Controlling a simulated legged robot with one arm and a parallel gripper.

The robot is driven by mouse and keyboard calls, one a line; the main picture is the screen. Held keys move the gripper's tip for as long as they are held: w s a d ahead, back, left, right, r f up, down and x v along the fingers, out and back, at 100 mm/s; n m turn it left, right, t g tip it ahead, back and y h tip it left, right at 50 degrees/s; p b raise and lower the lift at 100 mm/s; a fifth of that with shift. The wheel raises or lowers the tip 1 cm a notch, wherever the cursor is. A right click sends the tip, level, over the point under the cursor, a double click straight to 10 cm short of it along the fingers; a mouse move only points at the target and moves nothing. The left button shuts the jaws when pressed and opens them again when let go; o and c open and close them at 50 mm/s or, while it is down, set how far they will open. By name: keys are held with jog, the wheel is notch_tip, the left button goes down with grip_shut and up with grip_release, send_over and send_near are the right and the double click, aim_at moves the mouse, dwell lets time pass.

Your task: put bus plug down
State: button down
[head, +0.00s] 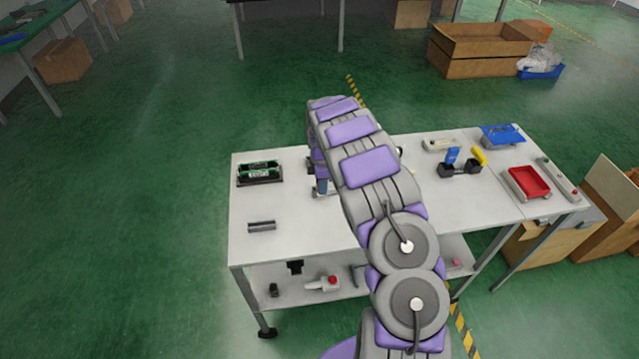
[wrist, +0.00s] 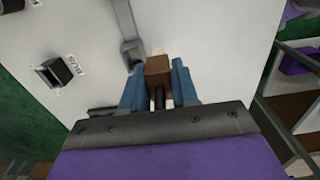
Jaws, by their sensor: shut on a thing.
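My gripper's blue fingers (wrist: 160,85) are shut on a brown block with a dark rod, which I take to be the bus plug (wrist: 158,66). In the wrist view it sits between the fingertips, over the white table top (wrist: 85,20); whether it touches the table I cannot tell. In the head view, my gripper (head: 320,187) shows as a bit of blue beside my arm, above the table. The plug is hidden there behind my arm.
The white table (head: 290,200) holds a black and green fixture (head: 259,173) and a grey bar (head: 261,227) at left. At right are a black part (head: 460,169), a red tray (head: 527,182) and a blue tray (head: 502,136). A grey lever (wrist: 131,45) lies just beyond the plug.

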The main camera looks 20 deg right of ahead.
jog(key=w, duration=0.3)
jog(key=shift+w+f+b, duration=0.15)
jog(key=shift+w+b, duration=0.1)
jog(key=shift+b, duration=0.05)
jog(key=shift+w+d, duration=0.1)
jog(key=shift+w, duration=0.2)
jog(key=shift+d+f, duration=0.3)
jog(key=shift+f, duration=0.05)
notch_tip(320, 180, down, 3)
jog(key=shift+b, duration=0.65)
jog(key=shift+a+r, duration=0.15)
jog(key=c, duration=0.8)
grip_release()
jog(key=shift+c, duration=0.2)
